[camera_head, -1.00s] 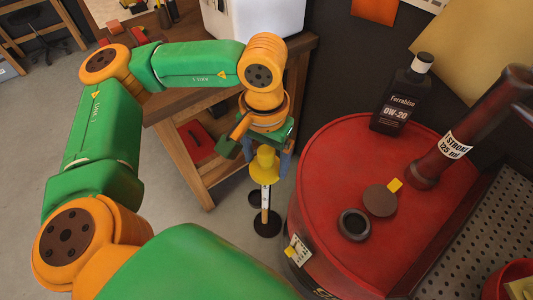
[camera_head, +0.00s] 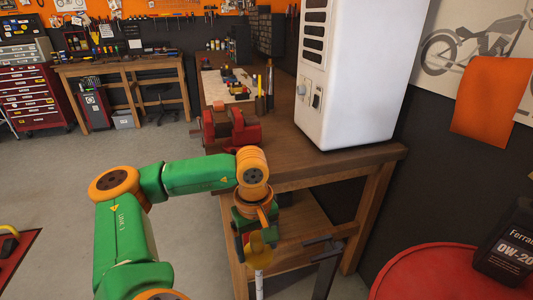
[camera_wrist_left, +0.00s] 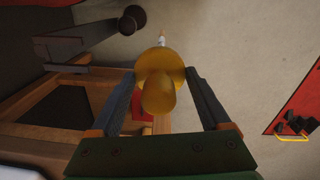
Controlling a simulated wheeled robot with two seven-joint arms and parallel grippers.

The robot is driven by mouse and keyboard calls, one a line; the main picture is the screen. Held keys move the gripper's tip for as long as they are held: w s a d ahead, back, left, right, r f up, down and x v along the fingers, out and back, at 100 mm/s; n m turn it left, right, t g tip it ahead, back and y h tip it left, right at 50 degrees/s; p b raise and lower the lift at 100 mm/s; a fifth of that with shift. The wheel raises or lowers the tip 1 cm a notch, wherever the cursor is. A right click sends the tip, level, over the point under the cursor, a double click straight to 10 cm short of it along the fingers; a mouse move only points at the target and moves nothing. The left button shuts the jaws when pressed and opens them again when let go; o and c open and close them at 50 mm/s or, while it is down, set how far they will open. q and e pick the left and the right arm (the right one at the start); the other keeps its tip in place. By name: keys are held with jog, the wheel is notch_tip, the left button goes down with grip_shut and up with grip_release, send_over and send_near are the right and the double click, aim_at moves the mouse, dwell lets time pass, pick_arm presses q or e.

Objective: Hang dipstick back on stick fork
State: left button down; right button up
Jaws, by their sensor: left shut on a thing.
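The dipstick has a yellow handle (camera_head: 259,255) and a pale shaft that runs down out of the head view. My left gripper (camera_head: 256,244) is shut on the handle, in front of the wooden bench's end. In the left wrist view the yellow handle (camera_wrist_left: 159,92) sits between the two fingers, with the shaft pointing away. The stick fork seems to be the dark post with a pronged head (camera_head: 322,246), just right of the gripper. It also shows at the upper left of the wrist view (camera_wrist_left: 75,42), apart from the dipstick. My right gripper is not in view.
A wooden bench (camera_head: 345,160) stands behind the gripper, with a white machine (camera_head: 355,70) and a red vise (camera_head: 230,127) on it. A red drum (camera_head: 430,275) with a dark oil bottle (camera_head: 508,245) is at lower right. Open floor lies to the left.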

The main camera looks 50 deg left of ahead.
pick_arm(q)
jog(key=w+d+f, duration=0.1)
jog(key=w+d, duration=0.2)
jog(key=w, duration=0.4)
jog(key=w+d+f+p, duration=0.1)
jog(key=w+d, duration=0.2)
jog(key=w, duration=0.4)
jog(key=shift+w+f+p, duration=0.2)
jog(key=shift+f+p, duration=0.05)
jog(key=shift+p, duration=0.05)
